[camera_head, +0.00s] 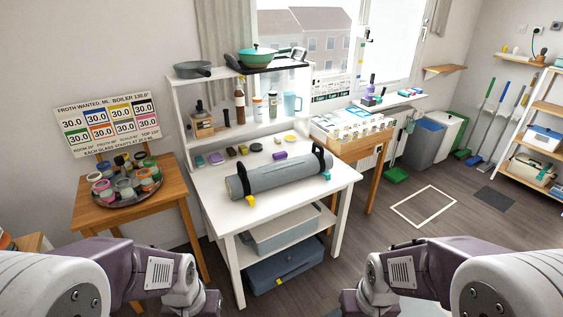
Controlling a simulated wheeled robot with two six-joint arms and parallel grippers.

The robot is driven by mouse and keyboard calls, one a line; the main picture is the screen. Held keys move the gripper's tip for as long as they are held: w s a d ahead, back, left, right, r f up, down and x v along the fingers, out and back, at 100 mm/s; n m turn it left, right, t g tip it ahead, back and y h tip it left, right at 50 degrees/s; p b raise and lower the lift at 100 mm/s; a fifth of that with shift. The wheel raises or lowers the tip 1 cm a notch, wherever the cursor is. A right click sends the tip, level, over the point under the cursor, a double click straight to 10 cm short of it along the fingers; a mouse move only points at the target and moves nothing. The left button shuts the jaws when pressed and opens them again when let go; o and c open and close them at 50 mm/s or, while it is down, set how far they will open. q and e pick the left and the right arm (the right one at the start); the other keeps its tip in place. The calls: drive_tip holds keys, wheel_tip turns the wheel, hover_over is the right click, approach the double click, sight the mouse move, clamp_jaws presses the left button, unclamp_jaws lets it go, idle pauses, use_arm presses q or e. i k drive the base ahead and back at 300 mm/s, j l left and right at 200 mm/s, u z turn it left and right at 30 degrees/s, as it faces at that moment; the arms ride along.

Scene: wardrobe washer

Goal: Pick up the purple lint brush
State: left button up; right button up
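I cannot make out a clear lint brush. A small purple object (280,155) lies on the white table (215,182), behind a grey rolled mat. It is too small to tell whether it is a brush. Another purple item (369,100) stands on the windowsill at the back. My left arm comes in at the lower left and my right arm at the lower right, both well in front of the table. Neither arm's gripper fingers show.
The grey rolled mat (275,176) with black straps covers the table's middle. A wooden stand (160,210) with a tray of jars is at left. Floor is free at right, around a white outlined rectangle (425,205).

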sight(277, 156)
drive_tip(key=i+l, duration=0.55)
drive_tip(key=i, duration=0.15)
drive_tip(key=i+l, duration=0.5)
drive_tip(key=i, duration=0.15)
drive_tip(key=i+l, duration=0.55)
drive_tip(key=i, duration=0.15)
drive_tip(key=i+l, duration=0.5)
drive_tip(key=i, duration=0.2)
